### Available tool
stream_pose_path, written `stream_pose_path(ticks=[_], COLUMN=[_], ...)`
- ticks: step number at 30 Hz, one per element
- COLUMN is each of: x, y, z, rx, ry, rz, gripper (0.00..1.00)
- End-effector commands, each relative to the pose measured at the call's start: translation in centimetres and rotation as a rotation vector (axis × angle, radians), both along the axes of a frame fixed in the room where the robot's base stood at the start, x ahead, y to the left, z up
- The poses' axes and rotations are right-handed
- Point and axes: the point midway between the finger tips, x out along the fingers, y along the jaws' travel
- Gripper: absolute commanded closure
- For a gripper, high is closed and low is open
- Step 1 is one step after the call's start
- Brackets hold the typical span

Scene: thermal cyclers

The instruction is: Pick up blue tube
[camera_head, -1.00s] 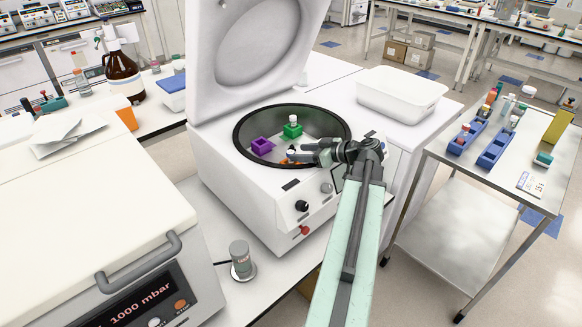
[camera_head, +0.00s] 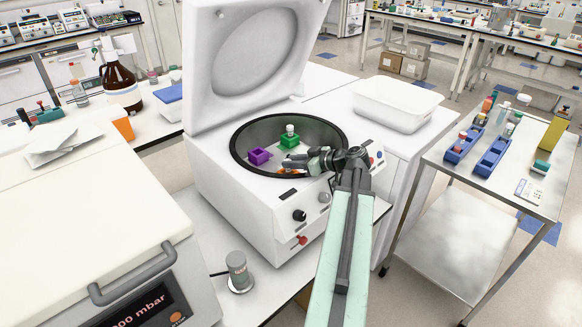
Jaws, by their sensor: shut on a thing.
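The open centrifuge (camera_head: 262,205) stands in the middle, with its lid (camera_head: 258,50) raised. Its round bowl holds a purple holder (camera_head: 259,156), a green holder (camera_head: 289,143) with a white-capped tube (camera_head: 290,130), and an orange holder (camera_head: 288,171) at the near side. My gripper (camera_head: 287,162) reaches in over the near rim from the right, just above the orange holder. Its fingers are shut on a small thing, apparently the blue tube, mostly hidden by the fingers. I cannot tell whether it is clear of the orange holder.
A white bin (camera_head: 398,103) stands on the bench behind right. A steel cart (camera_head: 455,190) at the right carries blue racks (camera_head: 492,158) with tubes. A boxy machine (camera_head: 90,235) fills the lower left. A grey cylinder (camera_head: 238,270) stands before the centrifuge. The bowl's near rim lies under my arm.

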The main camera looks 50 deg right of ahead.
Motion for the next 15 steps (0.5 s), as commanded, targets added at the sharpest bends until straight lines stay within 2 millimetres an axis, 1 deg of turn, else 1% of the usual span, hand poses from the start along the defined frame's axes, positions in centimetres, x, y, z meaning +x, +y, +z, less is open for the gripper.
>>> stream_pose_path(ticks=[5, 12, 15], x=[0.0, 0.0, -0.1], y=[0.0, 0.0, -0.1], z=[2.7, 7.9, 9.5], rx=[0.0, 0.0, 0.0], ry=[0.0, 0.0, 0.0], rz=[0.0, -0.001, -0.001], gripper=[1.0, 1.0, 1.0])
